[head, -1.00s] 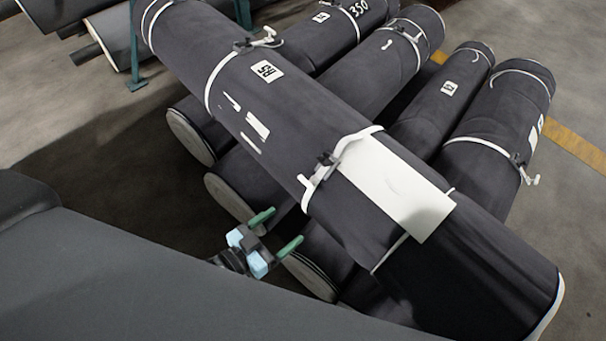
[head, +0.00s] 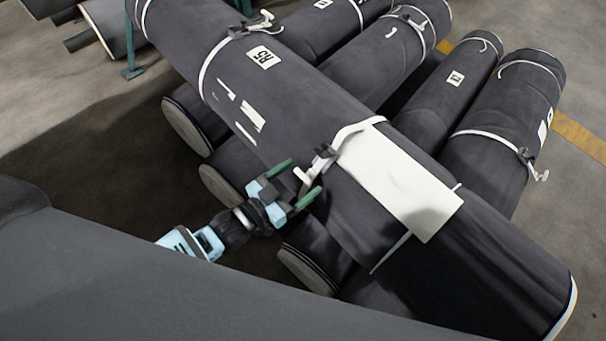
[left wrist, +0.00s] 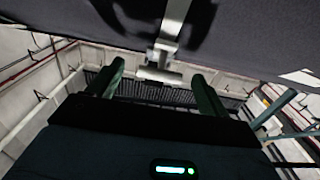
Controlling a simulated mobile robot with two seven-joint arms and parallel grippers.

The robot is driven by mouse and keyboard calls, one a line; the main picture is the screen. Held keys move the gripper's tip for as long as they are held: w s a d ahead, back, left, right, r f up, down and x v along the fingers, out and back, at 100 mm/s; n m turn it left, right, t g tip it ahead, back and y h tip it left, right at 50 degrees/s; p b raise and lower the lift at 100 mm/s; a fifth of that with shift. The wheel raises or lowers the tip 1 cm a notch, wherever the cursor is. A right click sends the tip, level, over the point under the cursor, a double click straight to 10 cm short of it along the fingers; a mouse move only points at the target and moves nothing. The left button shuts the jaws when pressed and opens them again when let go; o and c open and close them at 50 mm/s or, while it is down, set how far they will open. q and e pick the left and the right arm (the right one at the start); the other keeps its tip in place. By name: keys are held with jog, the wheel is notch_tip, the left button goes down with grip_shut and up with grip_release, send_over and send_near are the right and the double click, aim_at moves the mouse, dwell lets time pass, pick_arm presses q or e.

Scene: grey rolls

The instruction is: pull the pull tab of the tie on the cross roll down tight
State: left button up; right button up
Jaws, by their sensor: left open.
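The dark grey cross roll (head: 300,110) lies diagonally over several other rolls. A white tie (head: 354,129) goes round it beside a white sheet, with a dark buckle (head: 325,152) on the near side. The tie's white pull tab (head: 305,183) hangs below the buckle. My left gripper (head: 294,183) is open at the tab, its green fingers either side of it in the head view. In the left wrist view, the strap (left wrist: 174,22) comes down to the crosswise tab end (left wrist: 158,74), which shows between the open fingers (left wrist: 160,88). Contact cannot be told. My right gripper is not in view.
A white sheet (head: 400,182) lies on the cross roll right of the tie. Another tie with a buckle (head: 240,30) is farther up the roll. Lower rolls (head: 225,188) lie beneath, close to my left gripper. Floor (head: 90,135) is clear at left.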

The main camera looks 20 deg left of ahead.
pick_arm(q)
jog(key=shift+x, duration=0.8)
jog(key=shift+w+d, duration=0.1)
jog(key=shift+w, duration=0.05)
jog(key=c, duration=1.3)
jog(key=s+a+f, duration=0.1)
jog(key=s+f+b, duration=0.1)
jog(key=f, duration=0.1)
jog(key=s+a+f, duration=0.1)
jog(key=s, duration=0.1)
jog(key=shift+a+f+b, duration=0.15)
jog(key=shift+a+b, duration=0.15)
jog(key=o, duration=1.2)
jog(key=shift+o, duration=0.5)
